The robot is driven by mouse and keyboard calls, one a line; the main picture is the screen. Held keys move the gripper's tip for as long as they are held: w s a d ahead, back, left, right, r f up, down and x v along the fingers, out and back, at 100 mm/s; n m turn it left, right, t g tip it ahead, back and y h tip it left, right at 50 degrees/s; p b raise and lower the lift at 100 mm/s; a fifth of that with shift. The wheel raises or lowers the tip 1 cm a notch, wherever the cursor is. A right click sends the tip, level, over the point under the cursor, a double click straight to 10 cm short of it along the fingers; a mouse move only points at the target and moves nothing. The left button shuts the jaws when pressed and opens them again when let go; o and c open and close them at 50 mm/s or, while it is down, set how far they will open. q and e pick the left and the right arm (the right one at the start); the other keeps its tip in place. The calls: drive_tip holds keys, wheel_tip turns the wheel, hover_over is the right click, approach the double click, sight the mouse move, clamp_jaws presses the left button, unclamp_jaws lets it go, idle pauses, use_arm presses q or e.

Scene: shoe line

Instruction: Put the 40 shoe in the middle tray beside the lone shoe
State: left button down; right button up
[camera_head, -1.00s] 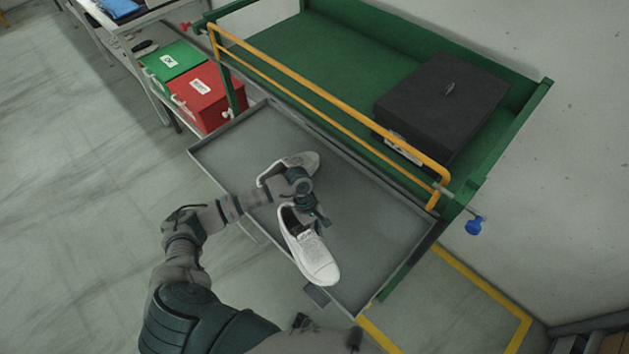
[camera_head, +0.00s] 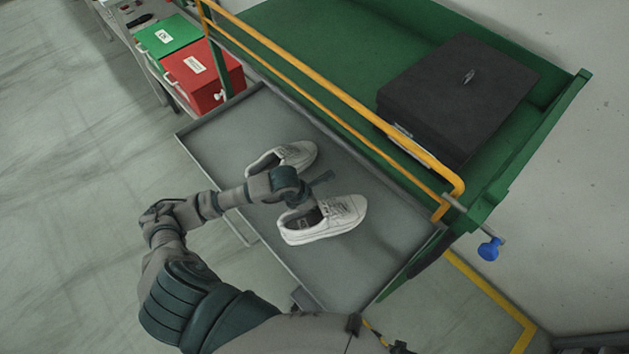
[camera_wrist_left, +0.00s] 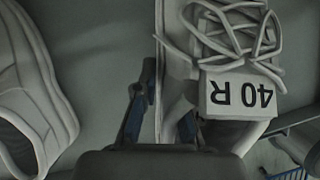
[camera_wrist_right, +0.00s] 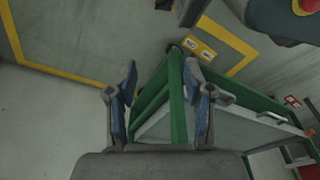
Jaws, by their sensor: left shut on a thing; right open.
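A white lace-up shoe (camera_head: 335,222) is at my left gripper (camera_head: 300,200), over the grey tray (camera_head: 205,141). In the left wrist view the shoe's tongue (camera_wrist_left: 241,94) carries the label "40 R". My left gripper (camera_wrist_left: 160,112) is shut on that shoe's side wall near the heel opening. The lone white shoe (camera_head: 300,154) lies in the tray just behind the wrist, roughly parallel, with a gap between them. It also shows at the left of the left wrist view (camera_wrist_left: 32,85). I cannot tell whether the held shoe touches the tray floor. My right gripper (camera_wrist_right: 162,95) is open and empty, away from the shoes.
A green rack (camera_head: 300,38) with a yellow rail (camera_head: 330,97) stands behind the tray and holds a black box (camera_head: 455,95). A red box (camera_head: 205,78) and a green box (camera_head: 168,36) stand at the upper left. The tray's right part is clear.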

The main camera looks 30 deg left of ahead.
use_arm(q)
drive_tip(key=w+a, duration=0.1)
drive_tip(key=w, duration=0.2)
drive_tip(key=w+a, duration=0.2)
drive_tip(key=w+a+f, duration=0.1)
drive_tip(key=w, duration=0.2)
drive_tip(key=shift+w+a+f, duration=0.1)
drive_tip(key=shift+w+a, duration=0.15)
drive_tip(key=shift+w, duration=0.45)
drive_tip(key=shift+w+d, duration=0.1)
drive_tip(key=shift+w, duration=0.1)
drive_tip(key=shift+d+f, duration=0.2)
drive_tip(key=shift+f, duration=0.05)
wheel_tip(320, 180, down, 2)
drive_tip(key=shift+d+f, duration=0.15)
drive_tip(key=shift+f, duration=0.3)
drive_tip(key=shift+a, duration=0.25)
drive_tip(key=c, duration=1.3)
unclamp_jaws()
drive_tip(key=shift+a+f, duration=0.1)
drive_tip(key=shift+a, duration=0.25)
drive_tip(key=shift+o, duration=0.2)
use_arm(e)
drive_tip(key=shift+w+a+r, duration=0.2)
drive_tip(key=shift+a+r, duration=0.25)
drive_tip(key=shift+a, duration=0.05)
